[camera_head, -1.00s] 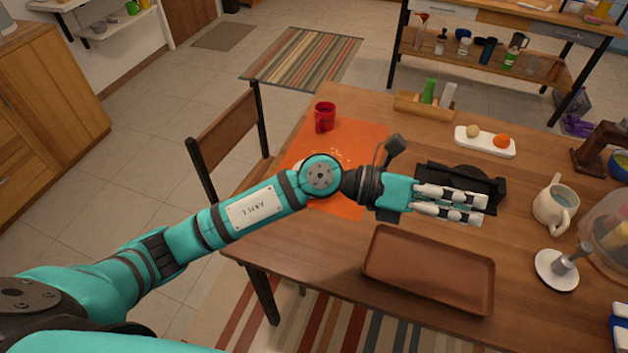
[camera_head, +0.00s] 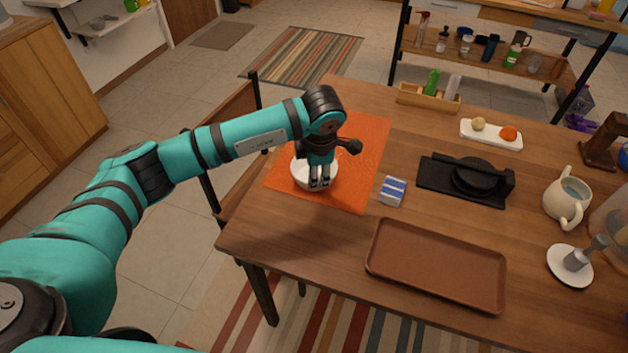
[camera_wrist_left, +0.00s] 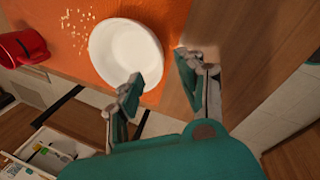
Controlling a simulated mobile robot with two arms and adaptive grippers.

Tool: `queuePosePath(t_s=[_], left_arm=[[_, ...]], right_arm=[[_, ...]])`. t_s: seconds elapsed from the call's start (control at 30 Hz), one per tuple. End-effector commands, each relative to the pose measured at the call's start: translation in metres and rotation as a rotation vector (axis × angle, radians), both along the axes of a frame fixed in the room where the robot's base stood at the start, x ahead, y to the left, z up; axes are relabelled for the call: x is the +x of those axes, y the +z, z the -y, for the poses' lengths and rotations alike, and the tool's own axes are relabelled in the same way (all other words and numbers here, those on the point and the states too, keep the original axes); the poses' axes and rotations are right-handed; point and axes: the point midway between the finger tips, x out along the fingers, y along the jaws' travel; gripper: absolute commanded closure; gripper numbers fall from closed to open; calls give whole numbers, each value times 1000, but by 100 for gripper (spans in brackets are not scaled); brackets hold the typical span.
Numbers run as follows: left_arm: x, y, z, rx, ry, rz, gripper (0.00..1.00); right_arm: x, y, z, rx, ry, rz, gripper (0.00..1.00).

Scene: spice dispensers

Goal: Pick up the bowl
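The white bowl (camera_head: 300,177) stands upright on the orange mat (camera_head: 352,190) at the left of the table. My left gripper (camera_head: 319,184) points down over the bowl's near side and partly hides it. In the left wrist view the bowl (camera_wrist_left: 125,48) looks empty. There the gripper (camera_wrist_left: 157,69) is open, with its fingers apart and nothing between them. One finger overlaps the bowl's edge in the picture and the other is just beside it. I cannot tell whether either touches the bowl. My right gripper is not in view.
A red mug (camera_wrist_left: 22,47) and scattered crumbs (camera_wrist_left: 78,28) are near the bowl. A blue-and-white box (camera_head: 393,191) stands right of the mat. A brown tray (camera_head: 435,265) lies at the table's front, with a black appliance (camera_head: 466,180) behind it. A chair (camera_head: 233,135) stands at the left.

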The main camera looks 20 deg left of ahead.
Motion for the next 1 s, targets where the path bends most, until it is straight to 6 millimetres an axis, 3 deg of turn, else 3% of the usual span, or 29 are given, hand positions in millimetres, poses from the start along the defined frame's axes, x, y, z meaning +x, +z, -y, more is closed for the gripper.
queuePosePath(t_s=[0.03,0.1,0.43,0.7,1.0], left_arm=[[2,-16,-1,-1,2,-2,61],[4,-26,-2,-2,1,-3,61],[10,-44,-2,-4,-1,0,61],[21,-84,-3,-3,0,-2,61],[22,-85,-4,-3,-2,0,63]], right_arm=[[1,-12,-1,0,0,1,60],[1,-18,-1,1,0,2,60],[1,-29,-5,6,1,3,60],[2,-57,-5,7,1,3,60],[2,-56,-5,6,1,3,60]])
